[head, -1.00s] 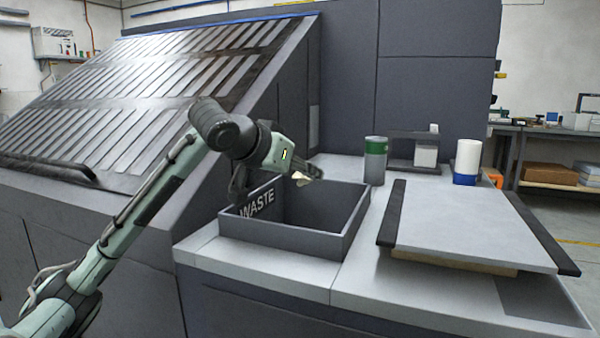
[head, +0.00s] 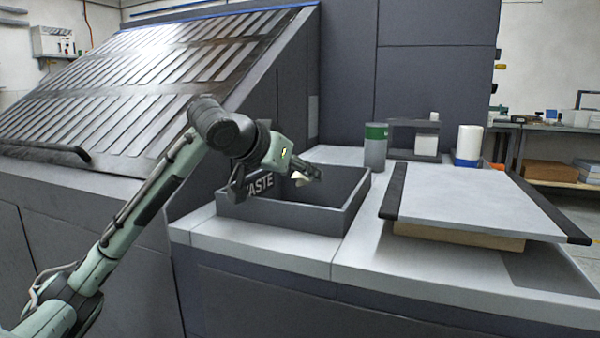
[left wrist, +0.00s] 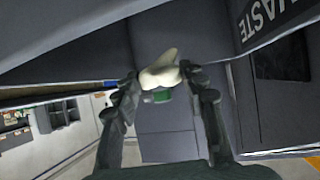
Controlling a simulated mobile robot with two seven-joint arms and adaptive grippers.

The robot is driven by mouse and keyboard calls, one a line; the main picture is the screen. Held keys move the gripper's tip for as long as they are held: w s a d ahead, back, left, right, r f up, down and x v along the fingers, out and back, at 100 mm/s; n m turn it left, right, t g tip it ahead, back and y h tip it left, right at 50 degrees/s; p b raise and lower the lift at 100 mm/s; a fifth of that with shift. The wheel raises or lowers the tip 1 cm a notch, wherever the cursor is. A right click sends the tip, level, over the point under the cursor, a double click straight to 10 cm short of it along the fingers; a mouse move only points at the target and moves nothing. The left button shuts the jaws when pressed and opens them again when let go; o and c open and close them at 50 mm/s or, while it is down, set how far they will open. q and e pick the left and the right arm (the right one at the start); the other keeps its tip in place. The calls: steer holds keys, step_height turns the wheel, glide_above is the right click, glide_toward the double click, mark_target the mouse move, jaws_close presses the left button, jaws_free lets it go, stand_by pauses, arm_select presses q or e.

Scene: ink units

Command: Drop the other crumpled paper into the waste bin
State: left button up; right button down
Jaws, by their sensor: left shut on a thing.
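My left gripper (head: 308,174) reaches in from the left and is over the bin opening. It is shut on a pale crumpled paper (head: 299,179), which partly hides behind the fingers. In the left wrist view the crumpled paper (left wrist: 161,70) sits between the fingertips, with the bin's wall and lettering (left wrist: 262,18) at the upper right. No other crumpled paper is visible. My right gripper is not in view.
A grey board (head: 470,195) with black edge bars lies to the right of the bin. A green-and-grey canister (head: 376,148) and a white-and-blue roll (head: 468,146) stand behind. The sloped slatted panel (head: 150,80) rises at left. Counter in front of the bin is clear.

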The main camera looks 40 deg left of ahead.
arm_select(q)
steer(key=o, duration=0.8)
steer(key=v, duration=1.2)
